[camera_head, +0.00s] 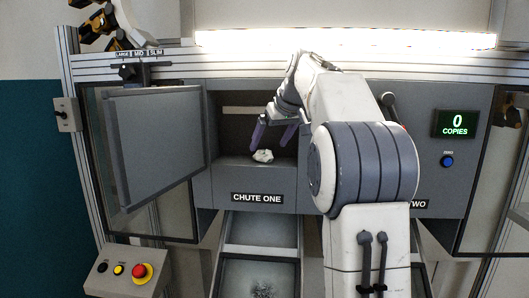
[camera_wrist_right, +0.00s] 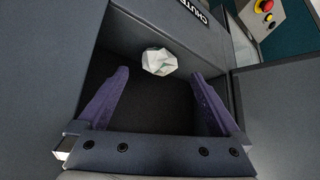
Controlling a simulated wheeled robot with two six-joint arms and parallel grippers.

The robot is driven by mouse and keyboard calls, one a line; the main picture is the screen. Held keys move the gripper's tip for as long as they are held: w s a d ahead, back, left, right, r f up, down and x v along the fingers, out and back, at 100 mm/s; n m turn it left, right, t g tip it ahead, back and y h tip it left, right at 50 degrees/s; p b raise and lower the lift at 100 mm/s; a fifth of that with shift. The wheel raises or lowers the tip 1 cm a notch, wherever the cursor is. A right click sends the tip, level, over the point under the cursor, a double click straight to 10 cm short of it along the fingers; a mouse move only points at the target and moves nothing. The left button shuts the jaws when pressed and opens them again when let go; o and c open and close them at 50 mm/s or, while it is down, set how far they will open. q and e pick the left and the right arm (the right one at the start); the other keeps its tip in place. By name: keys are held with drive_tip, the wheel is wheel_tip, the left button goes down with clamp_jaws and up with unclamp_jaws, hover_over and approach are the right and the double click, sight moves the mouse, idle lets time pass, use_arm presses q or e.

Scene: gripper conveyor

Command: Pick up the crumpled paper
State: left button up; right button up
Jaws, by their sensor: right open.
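The crumpled paper (camera_head: 263,156) is a small white ball on the front lip of the open compartment above the label CHUTE ONE. It also shows in the right wrist view (camera_wrist_right: 159,62), beyond the fingertips and between their lines. My right gripper (camera_head: 272,136) reaches into the compartment with purple fingers spread apart. In the right wrist view the gripper (camera_wrist_right: 160,76) is open and empty, with the paper apart from both fingers. My left gripper does not show in either view.
A grey door (camera_head: 155,140) stands swung open left of the compartment. Compartment walls enclose my right gripper closely. A chute (camera_head: 261,232) slopes below. A control box with a red button (camera_head: 142,271) is at lower left. A counter display (camera_head: 457,123) is at right.

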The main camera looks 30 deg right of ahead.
sight(265, 152)
drive_tip(key=x, duration=0.5)
drive_tip(key=c, duration=1)
drive_tip(key=shift+c, duration=0.2)
drive_tip(key=shift+r, duration=0.1)
